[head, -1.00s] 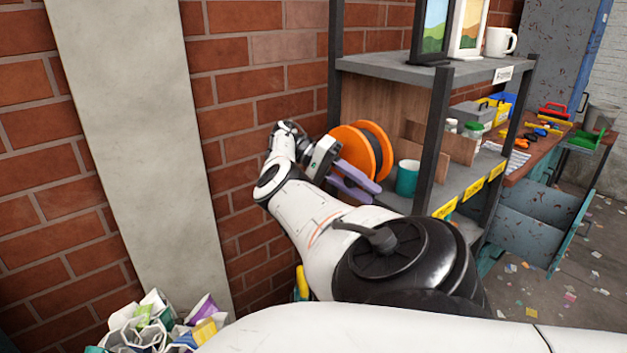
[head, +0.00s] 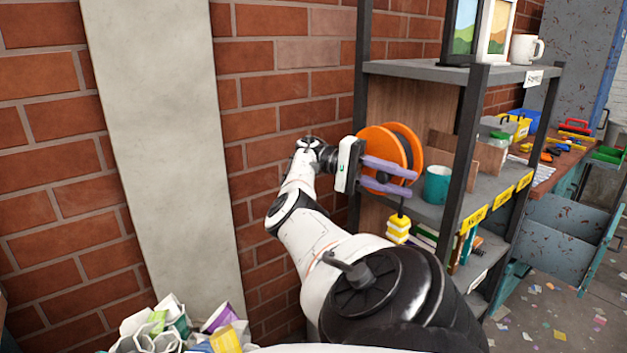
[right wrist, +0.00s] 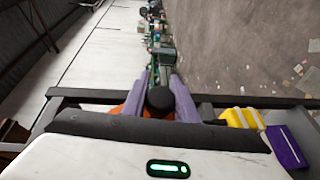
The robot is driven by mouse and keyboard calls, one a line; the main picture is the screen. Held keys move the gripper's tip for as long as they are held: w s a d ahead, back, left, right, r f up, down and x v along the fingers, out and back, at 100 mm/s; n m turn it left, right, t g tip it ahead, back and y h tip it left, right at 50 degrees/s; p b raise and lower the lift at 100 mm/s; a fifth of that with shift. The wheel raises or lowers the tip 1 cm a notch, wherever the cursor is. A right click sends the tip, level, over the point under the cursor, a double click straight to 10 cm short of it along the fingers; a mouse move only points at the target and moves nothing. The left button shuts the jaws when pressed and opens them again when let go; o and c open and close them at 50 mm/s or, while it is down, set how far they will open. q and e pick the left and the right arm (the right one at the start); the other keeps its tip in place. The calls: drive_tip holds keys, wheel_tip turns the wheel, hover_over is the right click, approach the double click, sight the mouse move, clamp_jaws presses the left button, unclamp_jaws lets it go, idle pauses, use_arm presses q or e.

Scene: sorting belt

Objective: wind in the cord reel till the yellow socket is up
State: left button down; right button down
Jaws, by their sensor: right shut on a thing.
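The cord reel (head: 378,139) has orange discs and stands at the left end of the shelf's middle level. The yellow socket (head: 398,229) hangs on a short black cord below the reel, beside the shelf post. A yellow block, apparently the socket, also shows in the right wrist view (right wrist: 241,118). My right gripper (head: 411,182) has purple fingers across the front of the reel. They are shut on a round black knob (right wrist: 160,100), apparently the reel's crank knob. The fingers hide part of the reel. My left gripper is not in view.
A teal mug (head: 437,185) stands close right of the fingertips. A dark shelf post (head: 468,130) rises in front of it. Picture frames (head: 478,30) and a white mug (head: 526,49) stand on top. Crumpled scraps (head: 170,327) lie at lower left.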

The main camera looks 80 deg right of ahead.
drive_tip(key=c, duration=1.5)
unclamp_jaws()
drive_tip(key=shift+o, duration=0.2)
drive_tip(key=shift+r, duration=0.1)
